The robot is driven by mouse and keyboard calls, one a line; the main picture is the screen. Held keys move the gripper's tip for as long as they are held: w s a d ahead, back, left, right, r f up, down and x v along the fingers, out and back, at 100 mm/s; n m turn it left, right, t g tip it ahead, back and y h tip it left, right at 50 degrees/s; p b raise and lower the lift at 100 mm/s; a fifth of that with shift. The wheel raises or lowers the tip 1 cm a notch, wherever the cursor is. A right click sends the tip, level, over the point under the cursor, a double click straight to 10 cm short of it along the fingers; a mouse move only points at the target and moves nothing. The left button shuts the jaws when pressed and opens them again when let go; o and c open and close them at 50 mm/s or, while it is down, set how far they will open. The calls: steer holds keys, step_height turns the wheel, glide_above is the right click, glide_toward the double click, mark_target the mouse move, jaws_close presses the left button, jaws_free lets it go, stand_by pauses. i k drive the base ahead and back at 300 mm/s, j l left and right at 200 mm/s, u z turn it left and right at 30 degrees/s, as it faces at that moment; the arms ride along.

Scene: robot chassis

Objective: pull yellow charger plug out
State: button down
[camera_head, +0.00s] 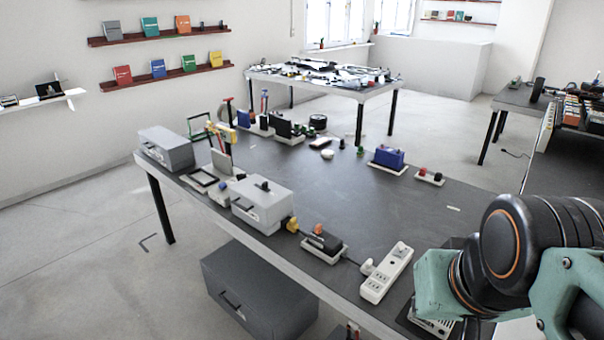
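A small yellow plug-like piece (291,224) sits against the right end of a grey box (263,205) near the table's front edge. A dark cable seems to run from it toward a black device with an orange part (320,238) in a white tray. I cannot tell whether the yellow piece is seated in a socket. A white power strip (387,274) lies farther right, with a white plug (367,266) at its left side. My arm fills the lower right, right of the strip. My gripper is out of view or hidden by the arm.
The dark table (300,175) has clear room in its middle. A blue box (389,157) and a small white tray with red and black knobs (429,176) stand toward the back right. Another grey case (166,148) stands at the left end. A dark cabinet (260,285) is below.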

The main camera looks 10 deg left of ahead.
mark_target(292, 225)
steer(key=i+j+z, duration=0.2)
steer(key=j+z, duration=0.15)
steer(key=j, duration=1.45)
steer(key=j+z, duration=0.3)
steer(key=j, duration=1.5)
